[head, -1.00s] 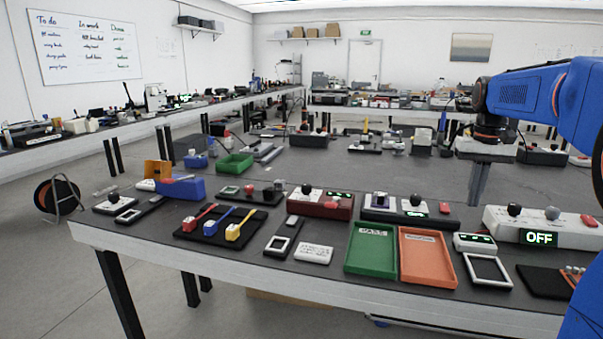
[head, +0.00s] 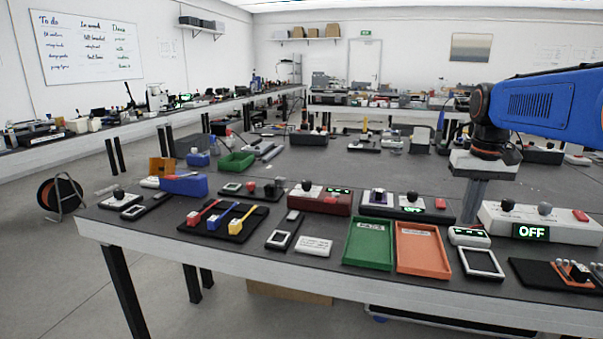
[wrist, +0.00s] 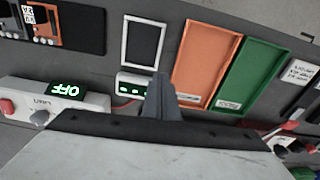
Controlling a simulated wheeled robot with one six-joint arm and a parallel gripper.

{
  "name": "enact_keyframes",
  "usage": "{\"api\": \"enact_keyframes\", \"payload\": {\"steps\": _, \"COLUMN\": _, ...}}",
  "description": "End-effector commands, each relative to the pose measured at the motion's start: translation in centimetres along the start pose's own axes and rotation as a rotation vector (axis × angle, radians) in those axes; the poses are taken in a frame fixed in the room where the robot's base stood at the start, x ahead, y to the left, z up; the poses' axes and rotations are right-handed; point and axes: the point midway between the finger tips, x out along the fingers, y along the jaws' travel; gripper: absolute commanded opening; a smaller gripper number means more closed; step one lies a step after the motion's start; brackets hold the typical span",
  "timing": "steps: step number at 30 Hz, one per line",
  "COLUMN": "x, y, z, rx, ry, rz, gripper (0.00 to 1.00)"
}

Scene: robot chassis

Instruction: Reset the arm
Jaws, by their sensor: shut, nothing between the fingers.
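My blue arm comes in from the right in the head view. My gripper (head: 474,200) hangs from it, pointing down over the bench behind the front row of devices. In the wrist view its grey fingers (wrist: 161,98) are together, shut and empty. They show in front of the small white box with green displays (wrist: 133,87), and I see no contact with it.
The dark bench (head: 330,205) is crowded along its front edge. Near my gripper are a white unit reading OFF (head: 545,222), an orange tray (head: 423,250), a green tray (head: 369,245) and a white frame (head: 481,262). Open bench lies behind my gripper.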

Motion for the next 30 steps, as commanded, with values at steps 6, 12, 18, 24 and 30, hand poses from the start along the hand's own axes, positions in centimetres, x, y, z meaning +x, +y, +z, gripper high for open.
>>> {"api": "enact_keyframes", "payload": {"steps": 6, "x": 1.2, "y": -2.1, "z": 6.2, "rx": -0.048, "ry": 0.068, "rz": -0.006, "gripper": 0.0}}
{"api": "enact_keyframes", "payload": {"steps": 12, "x": 3.1, "y": -3.5, "z": 11.8, "rx": -0.092, "ry": 0.134, "rz": -0.014, "gripper": 0.0}}
{"api": "enact_keyframes", "payload": {"steps": 18, "x": 5.9, "y": -4.5, "z": 17.2, "rx": -0.134, "ry": 0.198, "rz": -0.025, "gripper": 0.0}}
{"api": "enact_keyframes", "payload": {"steps": 24, "x": 9.2, "y": -5.1, "z": 22.2, "rx": -0.176, "ry": 0.261, "rz": -0.039, "gripper": 0.0}}
{"api": "enact_keyframes", "payload": {"steps": 30, "x": 12.0, "y": -5.2, "z": 25.6, "rx": -0.204, "ry": 0.305, "rz": -0.051, "gripper": 0.0}}
